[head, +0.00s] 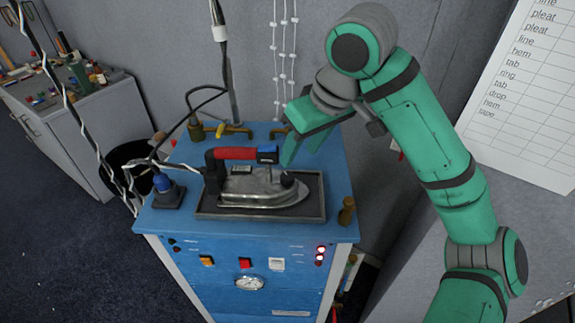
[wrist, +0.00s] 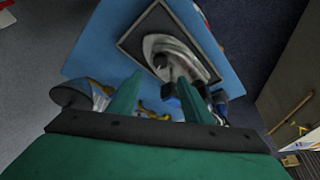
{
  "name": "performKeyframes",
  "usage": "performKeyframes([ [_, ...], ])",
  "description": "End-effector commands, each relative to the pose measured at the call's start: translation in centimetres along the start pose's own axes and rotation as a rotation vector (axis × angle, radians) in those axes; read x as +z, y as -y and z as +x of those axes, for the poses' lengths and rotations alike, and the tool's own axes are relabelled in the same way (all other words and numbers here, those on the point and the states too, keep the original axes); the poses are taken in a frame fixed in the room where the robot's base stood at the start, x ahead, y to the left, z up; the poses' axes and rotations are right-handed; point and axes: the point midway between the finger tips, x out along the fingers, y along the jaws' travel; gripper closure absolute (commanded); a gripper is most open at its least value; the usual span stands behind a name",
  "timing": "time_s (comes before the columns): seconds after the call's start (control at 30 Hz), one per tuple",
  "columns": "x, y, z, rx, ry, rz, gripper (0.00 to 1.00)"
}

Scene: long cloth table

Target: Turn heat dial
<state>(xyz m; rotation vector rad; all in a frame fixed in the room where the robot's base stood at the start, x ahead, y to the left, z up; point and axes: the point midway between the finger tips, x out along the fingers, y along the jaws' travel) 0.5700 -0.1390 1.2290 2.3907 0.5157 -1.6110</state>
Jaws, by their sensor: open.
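A steam iron (head: 262,195) with a silver body and a red and black handle (head: 236,153) rests on a dark tray (head: 210,213) on the blue cabinet. A dark round knob (head: 287,180) sits on the iron near its pointed end; I cannot tell if it is the heat dial. A white round gauge-like dial (head: 249,283) is on the cabinet's front. My gripper (head: 303,150) is open and empty, above and behind the iron's pointed end, apart from the knob. In the wrist view, the iron (wrist: 165,45) shows beyond the open fingers (wrist: 160,98), which partly hide the handle.
Brass valves (head: 235,130) stand along the cabinet's back edge, and a brass fitting (head: 347,211) at its right corner. A blue-topped black fitting (head: 165,190) is at left. Cables (head: 200,95) hang at the left. A printed sheet (head: 530,100) is at right.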

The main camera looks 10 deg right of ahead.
Motion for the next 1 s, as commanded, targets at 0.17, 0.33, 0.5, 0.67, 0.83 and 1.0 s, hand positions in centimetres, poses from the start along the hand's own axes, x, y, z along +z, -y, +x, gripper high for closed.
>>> performKeyframes([
  [0.17, 0.1, -0.1, 2.8, -0.002, 0.000, 0.004, 0.55],
  [0.33, 0.1, 0.0, 5.9, -0.003, -0.001, 0.002, 0.55],
  [0.5, 0.1, 0.0, 8.3, -0.002, -0.001, 0.002, 0.55],
  [0.67, 0.0, 0.0, 9.6, -0.002, -0.002, 0.002, 0.55],
  [0.83, -0.3, 0.4, 10.1, -0.005, -0.003, -0.005, 0.55],
  [1.0, -0.3, 0.4, 10.1, -0.005, -0.003, -0.006, 0.55],
])
